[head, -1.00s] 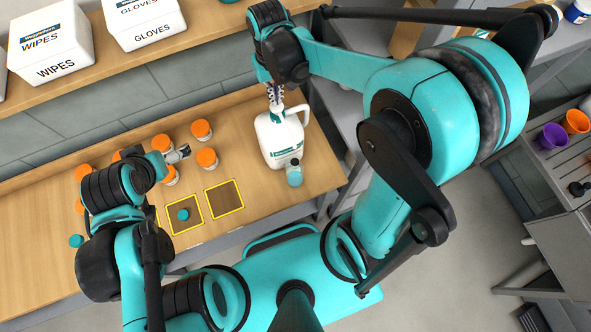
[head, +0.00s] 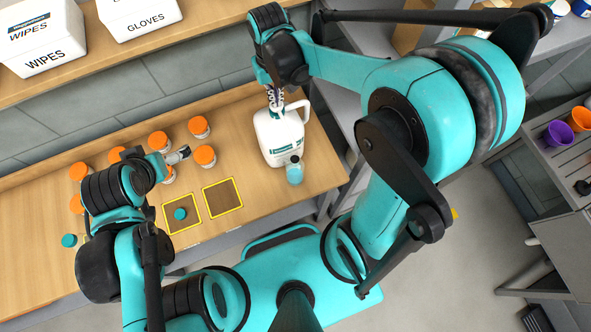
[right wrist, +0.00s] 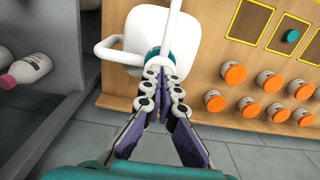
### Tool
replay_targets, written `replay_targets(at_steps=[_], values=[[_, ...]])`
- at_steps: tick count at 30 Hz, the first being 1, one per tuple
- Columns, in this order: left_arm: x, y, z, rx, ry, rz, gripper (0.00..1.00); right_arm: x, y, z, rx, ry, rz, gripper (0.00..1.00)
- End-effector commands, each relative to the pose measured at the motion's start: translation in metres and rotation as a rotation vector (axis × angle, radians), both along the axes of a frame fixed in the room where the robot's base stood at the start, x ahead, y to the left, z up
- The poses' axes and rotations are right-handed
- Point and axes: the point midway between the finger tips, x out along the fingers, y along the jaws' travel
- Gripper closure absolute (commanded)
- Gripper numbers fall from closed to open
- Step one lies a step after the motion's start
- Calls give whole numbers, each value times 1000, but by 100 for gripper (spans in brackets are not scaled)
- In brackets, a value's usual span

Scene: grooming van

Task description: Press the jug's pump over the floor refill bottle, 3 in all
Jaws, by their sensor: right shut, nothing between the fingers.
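The white jug (head: 279,140) with a side handle stands upright near the right end of the wooden counter. In the right wrist view the jug (right wrist: 178,30) shows its pump's white spout (right wrist: 118,54) and teal collar (right wrist: 155,57). My right gripper (head: 275,102) is shut and empty, its fingertips at the pump top; contact is unclear. It also shows in the right wrist view (right wrist: 160,75), hiding part of the pump. A small teal bottle (head: 294,171) stands at the jug's front; its label is unreadable. My left gripper (head: 183,154) is by the orange-lidded jars; its jaws are unclear.
Several orange-lidded jars (head: 199,127) stand left of the jug. White wipes (head: 42,38) and gloves (head: 140,14) boxes sit on the shelf above.

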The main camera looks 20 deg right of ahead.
Motion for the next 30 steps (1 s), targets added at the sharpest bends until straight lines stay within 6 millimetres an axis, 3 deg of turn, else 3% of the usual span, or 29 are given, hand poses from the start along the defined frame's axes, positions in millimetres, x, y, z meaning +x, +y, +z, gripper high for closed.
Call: replay_targets(at_steps=[8, 24, 30], values=[[0, 0, 2, 0, 0, 0, 0, -1, 0, 2, 0, 1, 0, 100], [0, 0, 26, 0, 0, 0, 0, -1, 0, 35, 0, 1, 0, 100], [0, 0, 26, 0, 0, 0, 0, 0, 0, 36, 0, 1, 0, 100]])
